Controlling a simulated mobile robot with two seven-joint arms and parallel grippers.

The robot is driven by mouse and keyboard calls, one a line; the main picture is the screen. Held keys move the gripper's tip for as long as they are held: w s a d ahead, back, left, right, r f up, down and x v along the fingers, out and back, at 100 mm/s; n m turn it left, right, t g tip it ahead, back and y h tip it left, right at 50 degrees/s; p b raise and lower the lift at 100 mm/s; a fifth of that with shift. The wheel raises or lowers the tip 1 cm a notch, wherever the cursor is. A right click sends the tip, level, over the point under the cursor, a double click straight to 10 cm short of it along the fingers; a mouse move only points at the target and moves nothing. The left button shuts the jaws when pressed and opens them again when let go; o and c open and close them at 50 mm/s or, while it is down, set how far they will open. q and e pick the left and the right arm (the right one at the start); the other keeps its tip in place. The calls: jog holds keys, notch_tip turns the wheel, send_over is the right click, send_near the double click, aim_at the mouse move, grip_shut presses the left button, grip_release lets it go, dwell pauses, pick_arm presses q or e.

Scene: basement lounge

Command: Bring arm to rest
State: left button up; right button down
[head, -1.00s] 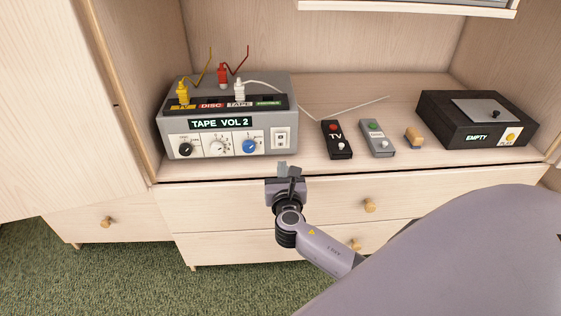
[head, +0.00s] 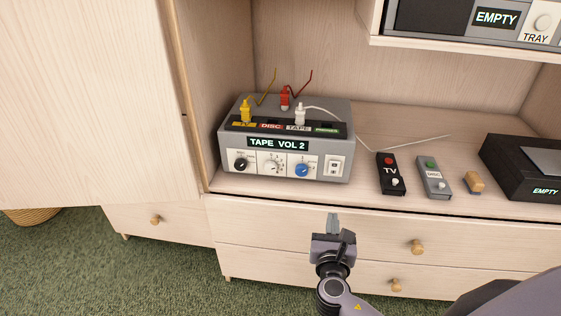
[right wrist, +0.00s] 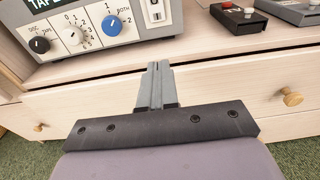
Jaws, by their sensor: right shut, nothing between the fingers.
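My right gripper (head: 333,224) is in front of the upper drawer of the wooden cabinet, below the shelf edge. Its fingers are together and hold nothing; they also show in the right wrist view (right wrist: 156,85). It is apart from the grey switch box (head: 285,165), which stands on the shelf above it and reads "TAPE VOL 2". The box shows in part in the right wrist view (right wrist: 95,45). Yellow, red and white plugs stand in its top. My left gripper is in no view.
A black TV remote (head: 390,174), a grey remote (head: 433,178) and a small wooden-topped piece (head: 474,182) lie on the shelf. A black box (head: 525,168) reads "EMPTY". Drawer knobs (head: 417,247) stick out near my gripper. A cabinet door (head: 85,100) is at left.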

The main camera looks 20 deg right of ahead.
jog(key=s+f+m+g+y, duration=0.3)
jog(key=s+m+g, duration=0.5)
jog(key=s+m, duration=0.75)
jog(key=s+a+r+m+g+y, duration=0.25)
jog(key=s+a+m+y, duration=0.35)
jog(key=s+a+m, duration=0.45)
jog(key=w+a+f+m+t+y, duration=0.1)
jog(key=w+a+f+t+y, duration=0.25)
jog(key=w+t, duration=0.5)
pick_arm(q)
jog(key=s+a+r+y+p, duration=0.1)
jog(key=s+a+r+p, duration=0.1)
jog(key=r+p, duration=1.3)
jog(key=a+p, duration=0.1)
jog(key=p, duration=0.5)
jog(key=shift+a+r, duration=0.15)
pick_arm(e)
notch_tip(320, 180, up, 15)
jog(key=d+g+h, duration=0.1)
jog(key=d+g, duration=0.1)
jog(key=d, duration=0.1)
